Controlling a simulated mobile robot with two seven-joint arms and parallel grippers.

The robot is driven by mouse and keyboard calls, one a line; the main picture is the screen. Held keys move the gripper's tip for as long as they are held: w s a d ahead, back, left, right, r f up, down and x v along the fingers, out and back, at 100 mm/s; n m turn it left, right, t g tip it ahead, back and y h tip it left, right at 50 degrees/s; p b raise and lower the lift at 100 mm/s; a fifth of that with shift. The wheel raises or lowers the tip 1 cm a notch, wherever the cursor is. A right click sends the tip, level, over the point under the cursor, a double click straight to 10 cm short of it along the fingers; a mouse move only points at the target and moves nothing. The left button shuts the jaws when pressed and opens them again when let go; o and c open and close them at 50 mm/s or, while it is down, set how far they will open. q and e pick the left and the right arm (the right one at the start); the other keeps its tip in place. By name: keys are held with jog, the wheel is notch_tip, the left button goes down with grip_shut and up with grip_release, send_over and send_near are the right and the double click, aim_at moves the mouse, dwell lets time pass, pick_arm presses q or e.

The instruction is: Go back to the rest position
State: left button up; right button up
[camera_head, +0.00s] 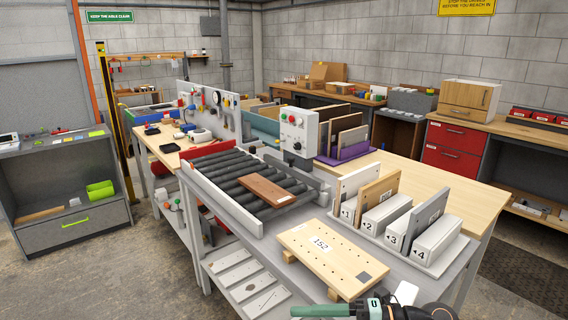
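A reddish-brown board (268,190) lies flat on the black roller conveyor (222,178). A pale wooden board marked 152 (318,262) rests on wooden supports on the grey bench. Beside it stands a white rack (386,231) with slots numbered 1 to 4. A white board (352,184) and a light wooden board (379,189) stand upright near slots 1 and 2. A grey board (428,212) stands tilted near slots 3 and 4. Green and black parts, apparently my arm, show at the bottom edge.
A grey control box (298,133) stands at the conveyor's far side. A purple holder (344,158) with upright boards sits behind it. The wooden table top (456,194) at right is largely clear. A grey cabinet (70,233) stands at left.

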jog(key=d+f+m+t+h+p, duration=0.1)
jog(key=d+f+m+t+h, duration=0.25)
jog(key=m+t, duration=0.5)
jog(key=d+f+m+t+h, duration=0.35)
jog(key=m+t, duration=0.25)
jog(key=m, duration=0.6)
jog(key=s+d+f+m+g+h, duration=0.2)
jog(key=s+f+m+g+h, duration=0.1)
jog(key=s+f, duration=0.4)
jog(key=s+d+f+m+g+h, duration=0.3)
jog(key=s+f, duration=0.4)
jog(key=f, duration=0.5)
jog(key=shift+s+d+f+m+g+h+p, duration=0.15)
jog(key=shift+s+f+m+g+h+p, duration=0.2)
jog(key=shift+m, duration=0.7)
jog(key=shift+r, duration=0.1)
